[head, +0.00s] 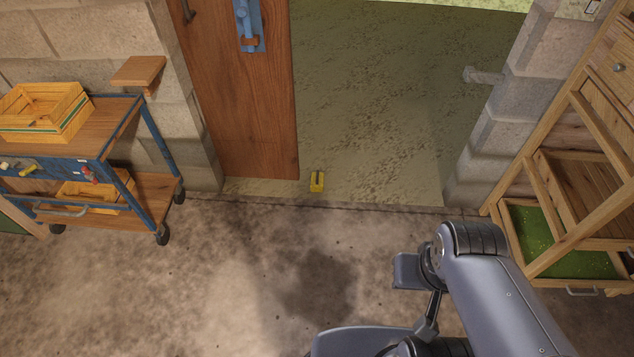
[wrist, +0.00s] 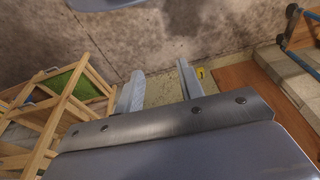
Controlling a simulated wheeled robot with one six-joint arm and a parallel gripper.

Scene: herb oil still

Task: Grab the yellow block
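A small yellow block (head: 317,181) with a dark mark or slot on it sits on the ground in the doorway, close to the lower edge of the open door. It also shows in the wrist view (wrist: 201,73), small and partly cut off by my right-hand finger. My gripper (wrist: 160,82) has its two fingers spread apart with only floor seen between them. It is empty and well away from the block. In the head view my arm is at the lower right, and the fingers cannot be clearly made out there.
A wooden door (head: 245,110) stands left of the block. A stone doorpost (head: 500,110) is on the right. A blue cart (head: 120,155) with wooden boxes stands at the left, a wooden rack (head: 555,190) at the right. The floor (head: 220,270) before the doorway is clear.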

